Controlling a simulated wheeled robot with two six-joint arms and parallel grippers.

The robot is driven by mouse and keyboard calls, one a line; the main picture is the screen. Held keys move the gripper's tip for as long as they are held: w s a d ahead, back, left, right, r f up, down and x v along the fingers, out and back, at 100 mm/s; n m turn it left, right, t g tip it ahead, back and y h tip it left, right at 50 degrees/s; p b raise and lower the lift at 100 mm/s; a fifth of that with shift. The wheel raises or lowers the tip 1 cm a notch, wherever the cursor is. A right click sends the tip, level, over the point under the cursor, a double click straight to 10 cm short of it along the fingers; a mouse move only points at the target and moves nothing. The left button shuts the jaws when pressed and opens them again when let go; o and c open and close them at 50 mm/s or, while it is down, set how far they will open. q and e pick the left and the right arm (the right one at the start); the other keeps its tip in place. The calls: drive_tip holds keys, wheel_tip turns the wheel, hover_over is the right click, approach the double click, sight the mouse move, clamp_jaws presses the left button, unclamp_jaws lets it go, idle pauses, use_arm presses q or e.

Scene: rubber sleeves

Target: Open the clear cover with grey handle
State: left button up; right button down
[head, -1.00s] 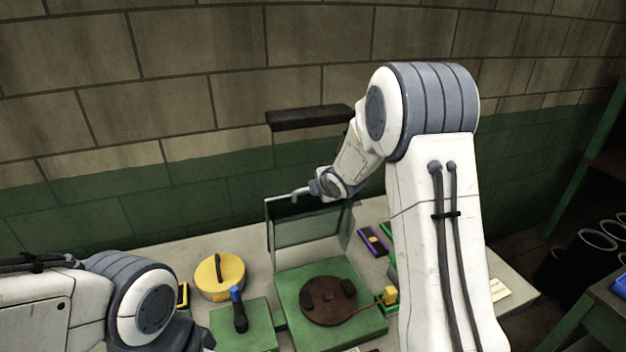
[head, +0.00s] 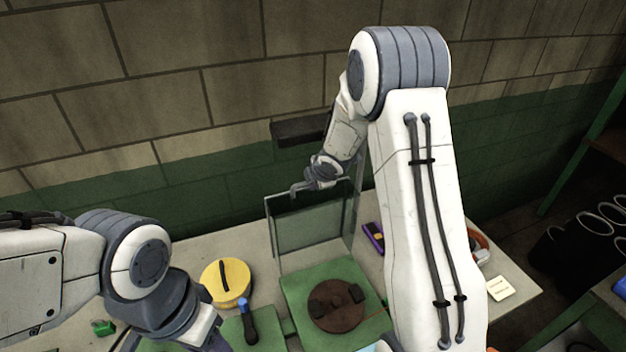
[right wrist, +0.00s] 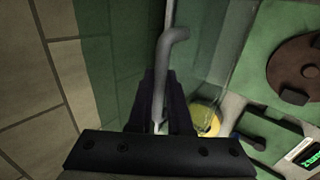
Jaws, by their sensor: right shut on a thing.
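The clear cover (head: 308,232) stands about upright at the back edge of a green base (head: 300,292), which holds a brown disc (head: 336,305). Its grey handle (head: 296,191) runs along the top edge. My right gripper (head: 312,184) is at that handle. In the right wrist view the bent handle (right wrist: 166,62) comes out between the dark fingers (right wrist: 160,112), which are shut on it. The clear panel (right wrist: 215,40) is just right of it. My left arm is at the lower left, with its gripper out of the picture.
A yellow round thing with a black bar (head: 227,283) and a blue-topped lever (head: 246,320) are left of the base. A purple case (head: 373,237) lies to the right. A dark ledge (head: 298,129) sticks out from the wall above the cover.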

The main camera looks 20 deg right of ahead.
drive_tip(key=c, duration=0.8)
unclamp_jaws()
drive_tip(key=shift+c, duration=0.2)
drive_tip(key=v, duration=1)
drive_tip(key=shift+s+r+p, duration=0.15)
drive_tip(key=shift+p, duration=0.15)
